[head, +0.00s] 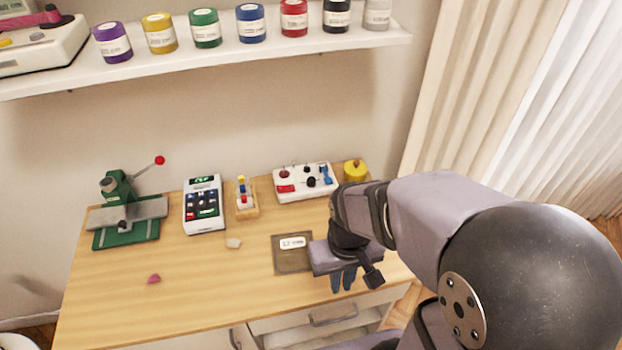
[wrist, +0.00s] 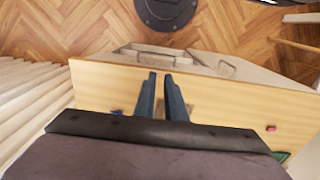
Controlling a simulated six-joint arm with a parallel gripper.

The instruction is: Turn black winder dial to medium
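The white winder box (head: 292,193) stands at the back of the wooden table, near the wall. On its top is a black dial (head: 311,182), with a red part to its left and blue parts to its right. The dial's setting is too small to read. My gripper (head: 343,286) is near the table's front edge, in front of the winder and well apart from it. Its fingers point down and hold nothing. In the wrist view the two fingers of my gripper (wrist: 160,76) show a narrow gap between them. The winder is not seen there.
A yellow spool (head: 356,170) stands right of the winder, close to my arm. Left are a small wooden stand (head: 246,209), a keypad device (head: 204,212) and a green press (head: 120,200). A brown labelled mat (head: 285,264) lies in front. A shelf (head: 220,55) with jars hangs above.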

